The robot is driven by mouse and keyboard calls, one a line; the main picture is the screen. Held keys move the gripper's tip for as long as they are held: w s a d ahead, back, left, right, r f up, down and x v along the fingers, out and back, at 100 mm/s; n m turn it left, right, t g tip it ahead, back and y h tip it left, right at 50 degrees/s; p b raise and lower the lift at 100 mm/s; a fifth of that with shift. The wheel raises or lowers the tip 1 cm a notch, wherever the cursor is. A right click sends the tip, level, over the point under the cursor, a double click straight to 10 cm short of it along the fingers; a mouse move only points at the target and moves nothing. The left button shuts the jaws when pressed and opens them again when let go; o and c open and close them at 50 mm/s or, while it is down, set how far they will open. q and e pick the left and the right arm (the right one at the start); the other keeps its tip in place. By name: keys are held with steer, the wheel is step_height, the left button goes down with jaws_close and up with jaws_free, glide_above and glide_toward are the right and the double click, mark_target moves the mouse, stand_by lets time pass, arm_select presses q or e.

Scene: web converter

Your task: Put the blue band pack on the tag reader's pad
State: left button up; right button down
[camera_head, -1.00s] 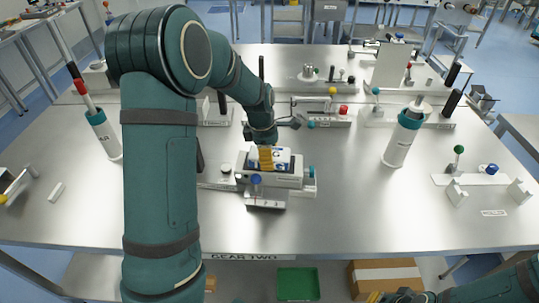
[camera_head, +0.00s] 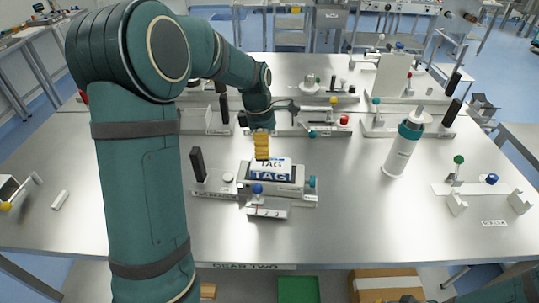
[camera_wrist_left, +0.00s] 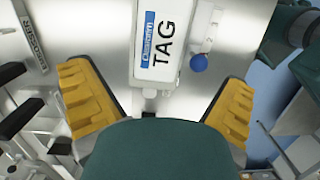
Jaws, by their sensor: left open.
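The pack covers the pad's middle. My right gripper's fingers are out of sight.
A blue ball knob (camera_head: 258,188) stands at the reader's front and a black post (camera_head: 198,164) to its left. A white bottle with teal cap (camera_head: 402,148) stands to the right. Fixtures line the back. The table's front stretch is clear.

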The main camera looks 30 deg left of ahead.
mark_target(265, 163)
arm_select(q)
steer(key=r, duration=0.3)
steer(key=shift+s+a+r, duration=0.1)
steer(key=shift+a+r, duration=0.15)
steer(key=shift+r, duration=0.1)
steer(key=shift+f, duration=0.1)
